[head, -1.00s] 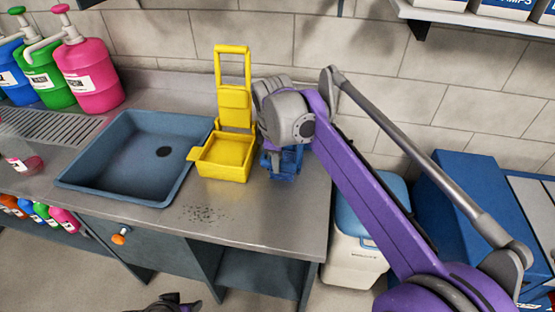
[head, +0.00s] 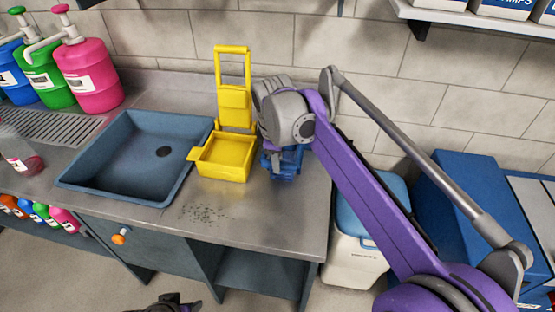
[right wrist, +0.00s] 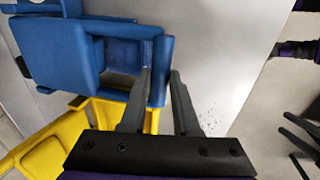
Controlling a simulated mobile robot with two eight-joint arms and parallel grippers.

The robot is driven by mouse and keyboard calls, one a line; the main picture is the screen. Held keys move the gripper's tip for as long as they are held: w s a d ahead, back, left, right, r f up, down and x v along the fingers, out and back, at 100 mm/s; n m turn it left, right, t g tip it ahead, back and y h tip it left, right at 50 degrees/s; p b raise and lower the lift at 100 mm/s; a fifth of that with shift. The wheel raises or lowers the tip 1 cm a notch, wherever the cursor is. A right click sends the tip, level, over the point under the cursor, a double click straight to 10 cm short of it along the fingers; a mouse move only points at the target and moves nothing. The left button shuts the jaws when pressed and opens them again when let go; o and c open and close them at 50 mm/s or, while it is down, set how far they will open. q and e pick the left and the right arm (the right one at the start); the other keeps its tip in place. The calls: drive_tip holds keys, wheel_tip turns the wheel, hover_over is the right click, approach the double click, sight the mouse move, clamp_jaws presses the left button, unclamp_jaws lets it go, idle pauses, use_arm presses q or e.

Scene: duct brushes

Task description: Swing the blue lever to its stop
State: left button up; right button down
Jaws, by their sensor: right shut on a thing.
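A blue device (head: 286,164) stands on the steel counter, just right of a yellow one. My right gripper hides much of it in the head view. In the right wrist view its blue body (right wrist: 60,50) is at the upper left, with an arm reaching to an upright blue lever bar (right wrist: 161,62). My right gripper (right wrist: 160,76) has its two dark fingers on either side of this bar and is shut on it. A dark part of what looks like my left gripper (head: 170,303) shows at the bottom edge of the head view; its fingers are unclear.
The yellow device (head: 226,155) with its raised yellow frame stands close left of the blue one. A blue-grey sink (head: 118,165) lies farther left. Pump bottles (head: 88,75) stand at the back left. The counter front has dark specks (head: 208,213) and is otherwise clear.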

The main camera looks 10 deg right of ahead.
use_arm(q)
drive_tip(key=shift+r, duration=0.1)
use_arm(e)
drive_tip(key=shift+r, duration=0.1)
drive_tip(key=r+g+p, duration=0.1)
drive_tip(key=r+p, duration=0.1)
drive_tip(key=w+r+p, duration=0.1)
drive_tip(key=r+p, duration=0.1)
drive_tip(key=r+g+p, duration=0.1)
drive_tip(key=r+p, duration=0.1)
drive_tip(key=shift+w+d+g+y+p, duration=0.25)
drive_tip(key=shift+g+y+p, duration=0.05)
drive_tip(key=shift+y+p, duration=0.1)
use_arm(q)
drive_tip(key=w+r+p, duration=0.1)
drive_tip(key=r+p, duration=0.1)
drive_tip(key=r, duration=0.5)
drive_tip(key=w+r+t+p, duration=0.1)
drive_tip(key=w+r+p, duration=0.1)
drive_tip(key=r, duration=0.5)
drive_tip(key=shift+w+r+p, duration=0.15)
drive_tip(key=shift+w+p, duration=0.1)
drive_tip(key=shift+p, duration=0.2)
use_arm(e)
drive_tip(key=w+d+r, duration=0.1)
drive_tip(key=w+r, duration=0.2)
drive_tip(key=r, duration=0.2)
drive_tip(key=shift+r, duration=0.2)
drive_tip(key=shift+d, duration=0.1)
